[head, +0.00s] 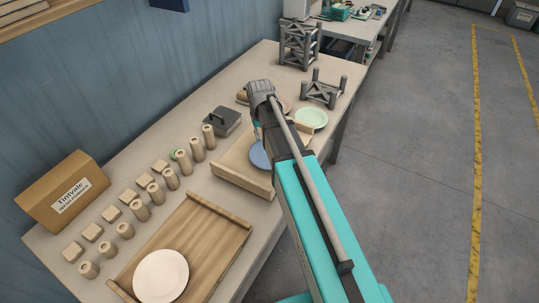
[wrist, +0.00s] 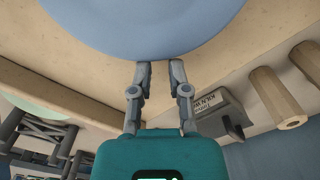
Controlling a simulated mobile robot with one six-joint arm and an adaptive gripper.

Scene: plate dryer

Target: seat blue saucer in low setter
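The blue saucer (head: 259,156) lies in a shallow wooden tray (head: 238,177), partly hidden behind my arm in the head view. In the wrist view the blue saucer (wrist: 150,25) fills the top. My gripper (wrist: 161,66) has its fingertips close to the saucer's rim, with a narrow gap between them and nothing seen in it. Contact with the rim is unclear. In the head view the gripper is mostly hidden by the arm. The low grey setter (head: 322,92) stands empty towards the table's far right.
A taller grey setter (head: 299,46) stands behind the low one. A green saucer (head: 311,118) lies before the low setter. A dark block (head: 221,121), several wooden cylinders and cubes, a cardboard box (head: 62,191) and a wooden tray (head: 205,238) with a white plate (head: 161,275) occupy the left.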

